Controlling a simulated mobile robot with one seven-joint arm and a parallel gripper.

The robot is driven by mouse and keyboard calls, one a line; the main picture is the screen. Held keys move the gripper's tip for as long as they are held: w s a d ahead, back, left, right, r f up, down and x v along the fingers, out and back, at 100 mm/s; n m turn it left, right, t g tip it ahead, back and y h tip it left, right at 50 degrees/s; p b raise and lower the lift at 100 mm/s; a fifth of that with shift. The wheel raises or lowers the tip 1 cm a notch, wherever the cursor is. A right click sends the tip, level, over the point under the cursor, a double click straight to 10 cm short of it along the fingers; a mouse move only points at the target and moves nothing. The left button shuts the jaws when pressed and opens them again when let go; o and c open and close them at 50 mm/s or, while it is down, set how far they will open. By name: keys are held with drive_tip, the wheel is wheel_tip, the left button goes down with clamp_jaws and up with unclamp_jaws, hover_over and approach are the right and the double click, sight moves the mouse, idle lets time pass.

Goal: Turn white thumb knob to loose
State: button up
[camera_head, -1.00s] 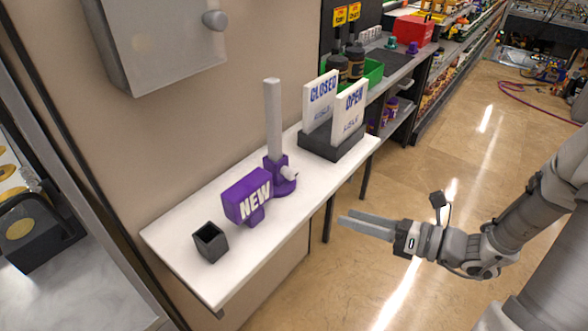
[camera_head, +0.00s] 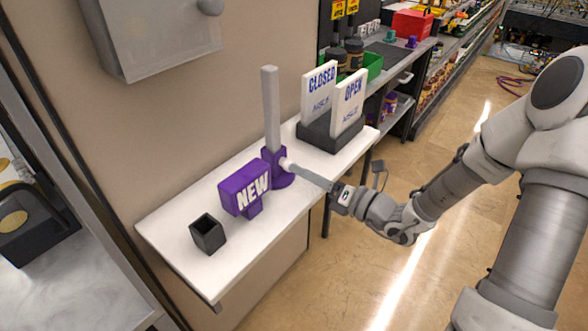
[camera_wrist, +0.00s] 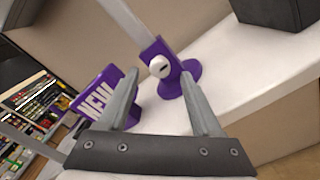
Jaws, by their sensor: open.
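The white thumb knob (camera_wrist: 159,66) sits on the side of a purple stand (camera_wrist: 165,52) that holds a tall grey post (camera_head: 271,110). In the wrist view the knob shows whole, ahead of and between my open fingers, with a dark slot on its face. My gripper (camera_wrist: 158,85) is open and empty, pointing at the knob. In the head view my gripper (camera_head: 293,168) reaches in from the right over the table's front edge, its fingertips close to the purple stand (camera_head: 277,158). There the fingers largely hide the knob. I cannot tell whether they touch it.
A purple NEW sign (camera_head: 244,190) stands just left of the stand. A black open-topped cup (camera_head: 208,234) is at the left of the white table (camera_head: 170,245). CLOSED and OPEN signs sit in a dark base (camera_head: 328,137) behind right. The floor in front is clear.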

sight(288, 164)
drive_tip(key=shift+x, duration=1.9)
clamp_jaws()
